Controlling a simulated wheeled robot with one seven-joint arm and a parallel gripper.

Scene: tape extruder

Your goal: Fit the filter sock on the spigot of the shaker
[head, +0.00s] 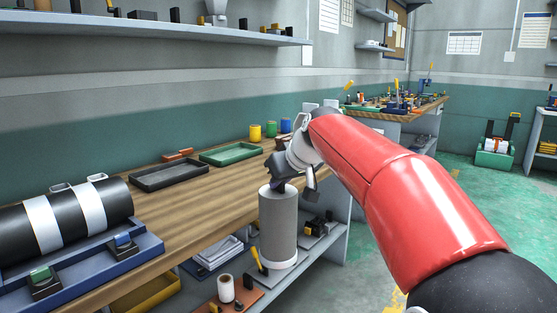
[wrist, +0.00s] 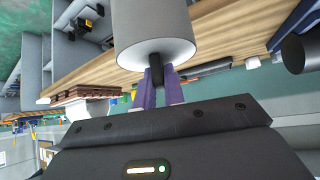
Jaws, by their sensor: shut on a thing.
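My gripper (head: 279,186) is shut on the dark stub at the top end of a grey cylinder (head: 278,225). This cylinder may be the filter sock, but I cannot tell for sure. It hangs upright in front of the bench edge, with a pale band at its lower end. In the wrist view, the purple fingers of my gripper (wrist: 160,85) close on the stub of the grey cylinder (wrist: 152,30). A black drum with white bands (head: 70,215) lies on a blue base at the left; it may be the shaker. I cannot make out a spigot.
The wooden bench (head: 185,215) holds a black tray (head: 172,177), a green tray (head: 229,154) and several small coloured cups (head: 270,130). A lower shelf carries a white roll (head: 226,288) and a yellow bin (head: 150,295). Open floor (head: 480,210) lies to the right.

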